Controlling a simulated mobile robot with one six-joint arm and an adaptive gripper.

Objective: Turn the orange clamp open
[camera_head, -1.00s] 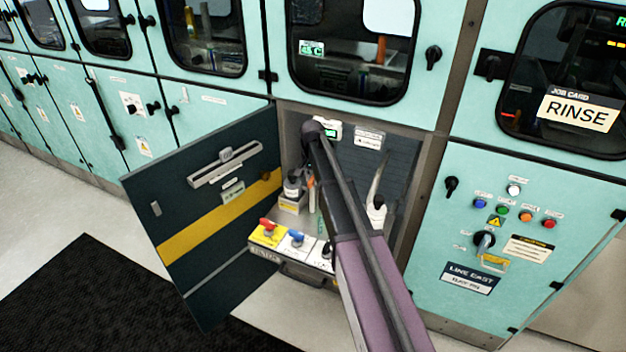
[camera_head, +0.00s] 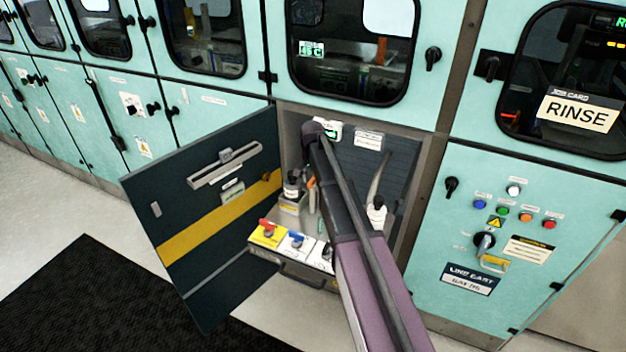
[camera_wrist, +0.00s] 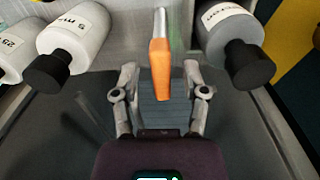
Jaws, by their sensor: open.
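The orange clamp (camera_wrist: 161,68) is in the middle of the wrist view, a long orange handle on a pale metal or clear stem. In the head view a small part of it (camera_head: 312,190) shows beside my arm, inside the open cabinet. My gripper (camera_wrist: 161,78) is open in the wrist view, with one finger on each side of the clamp handle. Gaps show between the handle and both fingers, so it is not gripped. In the head view my arm hides the gripper.
White bottles with black caps (camera_wrist: 75,45) stand left of the clamp, and a grey bottle (camera_wrist: 232,42) stands close on the right. The cabinet door (camera_head: 215,230) is swung open to the left. A pulled-out drawer (camera_head: 268,236) holds colored switches below.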

